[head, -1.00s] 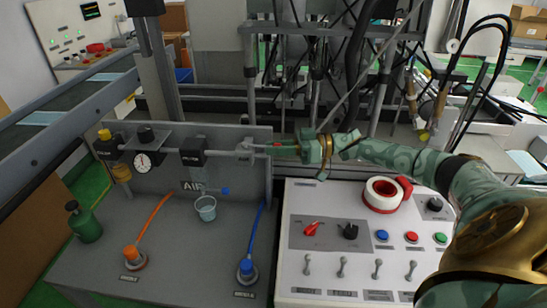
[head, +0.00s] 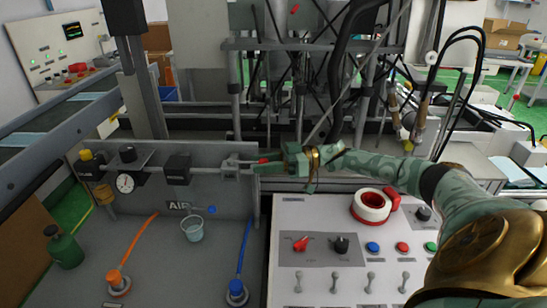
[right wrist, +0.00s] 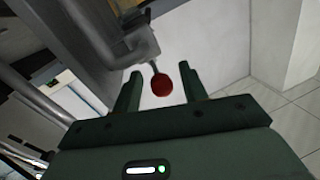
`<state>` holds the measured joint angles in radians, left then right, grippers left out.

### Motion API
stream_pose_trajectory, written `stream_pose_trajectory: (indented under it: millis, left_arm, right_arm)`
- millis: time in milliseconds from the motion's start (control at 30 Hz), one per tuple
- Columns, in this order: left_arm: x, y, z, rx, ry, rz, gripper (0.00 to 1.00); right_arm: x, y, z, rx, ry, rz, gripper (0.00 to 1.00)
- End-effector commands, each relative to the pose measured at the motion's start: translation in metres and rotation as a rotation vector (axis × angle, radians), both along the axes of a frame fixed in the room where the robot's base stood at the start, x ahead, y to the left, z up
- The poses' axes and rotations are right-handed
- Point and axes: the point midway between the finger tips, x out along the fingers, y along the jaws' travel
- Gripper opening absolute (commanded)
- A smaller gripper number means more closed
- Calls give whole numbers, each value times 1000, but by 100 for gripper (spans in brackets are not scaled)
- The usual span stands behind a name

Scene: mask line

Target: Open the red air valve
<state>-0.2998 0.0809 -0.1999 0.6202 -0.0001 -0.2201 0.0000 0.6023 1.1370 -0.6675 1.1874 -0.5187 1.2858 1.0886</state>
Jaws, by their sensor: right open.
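The red air valve shows as a small round red knob (head: 263,160) on a short stem at the right end of the grey pipe fitting (head: 235,161), on the grey air panel (head: 210,172). In the right wrist view the red knob (right wrist: 161,86) sits between my two green fingers, with a gap visible on both sides. My right gripper (head: 270,163) comes in from the right; it also shows in the wrist view (right wrist: 160,76), open and empty around the knob. In the head view the fingers partly hide the knob. My left gripper is not in view.
A white control panel (head: 312,213) with a red switch (head: 301,243), buttons and levers lies below my right arm. Frames and cables rise behind.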

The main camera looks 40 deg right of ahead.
Motion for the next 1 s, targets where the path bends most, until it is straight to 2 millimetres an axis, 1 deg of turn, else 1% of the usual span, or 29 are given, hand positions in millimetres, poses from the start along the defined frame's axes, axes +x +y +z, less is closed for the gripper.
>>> stream_pose_trajectory:
  millis: [67,167,400,600,700,800,1000]
  left_arm:
    - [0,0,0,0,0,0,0]
    - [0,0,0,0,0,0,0]
    - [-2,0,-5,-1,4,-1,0]
    - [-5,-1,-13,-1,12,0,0]
    - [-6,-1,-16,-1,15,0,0]
    - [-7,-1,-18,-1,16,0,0]
    - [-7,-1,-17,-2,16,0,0]
  right_arm:
    - [-4,-6,-1,0,2,-2,43]
    - [-14,-22,-1,-3,4,-4,43]
    - [-50,-76,-3,-4,5,-5,43]
    - [-76,-113,-4,-3,6,-4,43]
    - [-84,-125,-3,-2,4,-2,43]
    - [-89,-131,-2,-2,3,-1,43]
    - [-91,-134,0,-1,1,-1,43]
